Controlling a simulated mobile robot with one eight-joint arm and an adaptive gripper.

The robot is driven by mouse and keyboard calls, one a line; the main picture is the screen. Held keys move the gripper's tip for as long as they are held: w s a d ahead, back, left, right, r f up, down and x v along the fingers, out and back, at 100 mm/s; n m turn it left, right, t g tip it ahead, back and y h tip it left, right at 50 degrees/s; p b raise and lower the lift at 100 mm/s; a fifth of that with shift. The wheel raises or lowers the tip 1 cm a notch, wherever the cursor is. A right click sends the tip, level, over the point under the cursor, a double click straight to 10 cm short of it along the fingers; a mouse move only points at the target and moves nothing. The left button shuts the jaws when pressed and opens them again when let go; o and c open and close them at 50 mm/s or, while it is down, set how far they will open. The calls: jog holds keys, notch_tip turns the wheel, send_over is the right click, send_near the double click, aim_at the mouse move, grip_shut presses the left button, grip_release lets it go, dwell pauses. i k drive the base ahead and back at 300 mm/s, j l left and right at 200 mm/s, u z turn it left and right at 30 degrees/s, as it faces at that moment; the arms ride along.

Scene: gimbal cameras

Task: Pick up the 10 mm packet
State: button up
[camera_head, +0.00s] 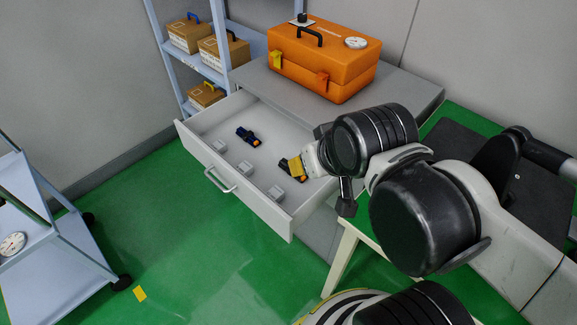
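The open drawer (190,133) holds a dark blue item with an orange end (247,137) at its back left. A similar dark item with an orange end (286,164) lies further right, partly hidden by my arm. Small grey blocks (245,168) stand along the drawer's front side. No size marking is legible, so I cannot tell which thing is the 10 mm packet. My gripper (303,163) is over the right part of the drawer, near the second dark item. A yellow piece shows at its tip. The fingers are too small and overlapped to read.
An orange toolbox (325,65) stands on the grey cabinet top (262,83) behind the drawer. A shelf with brown boxes (222,50) is at the back left. A trolley (60,262) stands at the left. The green floor before the drawer is mostly clear.

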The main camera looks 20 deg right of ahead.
aim_at(221, 147)
jog(key=i+j+u, duration=0.1)
jog(key=u, duration=0.35)
jog(key=i+j+u, duration=0.1)
jog(key=u, duration=0.3)
jog(key=i+u, duration=0.15)
jog(key=u, duration=0.3)
